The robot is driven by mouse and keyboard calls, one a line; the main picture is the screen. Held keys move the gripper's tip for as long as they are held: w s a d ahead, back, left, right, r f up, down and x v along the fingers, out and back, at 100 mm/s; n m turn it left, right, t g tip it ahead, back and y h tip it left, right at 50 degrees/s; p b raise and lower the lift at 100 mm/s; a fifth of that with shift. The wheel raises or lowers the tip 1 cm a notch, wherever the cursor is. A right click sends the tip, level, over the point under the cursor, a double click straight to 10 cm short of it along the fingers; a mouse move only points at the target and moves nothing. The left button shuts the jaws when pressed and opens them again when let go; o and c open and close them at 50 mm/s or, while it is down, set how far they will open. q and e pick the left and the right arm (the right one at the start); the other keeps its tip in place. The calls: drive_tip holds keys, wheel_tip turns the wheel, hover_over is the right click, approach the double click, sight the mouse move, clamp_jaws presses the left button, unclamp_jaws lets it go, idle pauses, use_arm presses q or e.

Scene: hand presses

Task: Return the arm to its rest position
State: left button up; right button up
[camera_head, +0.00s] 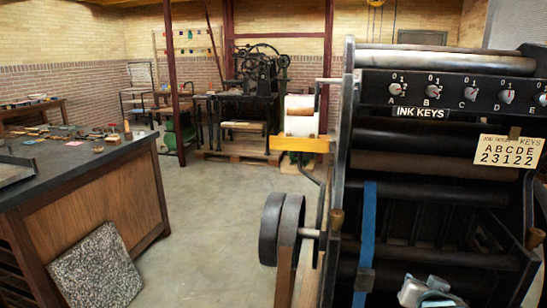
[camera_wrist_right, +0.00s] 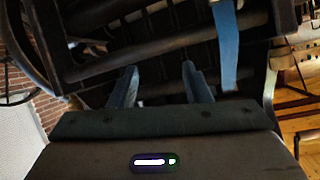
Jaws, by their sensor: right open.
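My right gripper (camera_wrist_right: 158,76) shows in the right wrist view with its two fingers spread apart and nothing between them. It points at the dark rollers and frame of the press, and I cannot tell how far off these are. In the head view the press (camera_head: 430,195) fills the right side, and a pale grey metal part (camera_head: 428,292), likely of my right arm, shows low in front of it. My left gripper is not in view.
Ink key knobs (camera_head: 433,91) line the press top, with a card (camera_head: 509,151) below. A blue strap (camera_head: 367,235) hangs on the press front, and a dark wheel (camera_head: 285,230) juts out left. A workbench (camera_head: 95,195) stands left; clear floor (camera_head: 205,235) lies between.

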drive_tip(key=s+a+f+n+g+y, duration=0.2)
drive_tip(key=s+a+f+n+g, duration=0.15)
drive_tip(key=s+f, duration=0.95)
drive_tip(key=s+a+f+n+g+y, duration=0.2)
drive_tip(key=s+f+n+g, duration=0.25)
drive_tip(key=s+f, duration=0.9)
drive_tip(key=s+d+f+g+p, duration=0.1)
drive_tip(key=d+f+g+p, duration=0.15)
drive_tip(key=f, duration=2.15)
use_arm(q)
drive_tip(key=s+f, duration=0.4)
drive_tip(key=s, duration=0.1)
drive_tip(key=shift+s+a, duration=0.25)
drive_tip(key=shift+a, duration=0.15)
use_arm(e)
drive_tip(key=s+d+f+m, duration=0.1)
drive_tip(key=s+f, duration=1.1)
drive_tip(key=f, duration=0.4)
drive_tip(key=shift+d, duration=0.35)
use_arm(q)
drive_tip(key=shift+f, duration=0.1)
use_arm(e)
drive_tip(key=shift+s, duration=0.15)
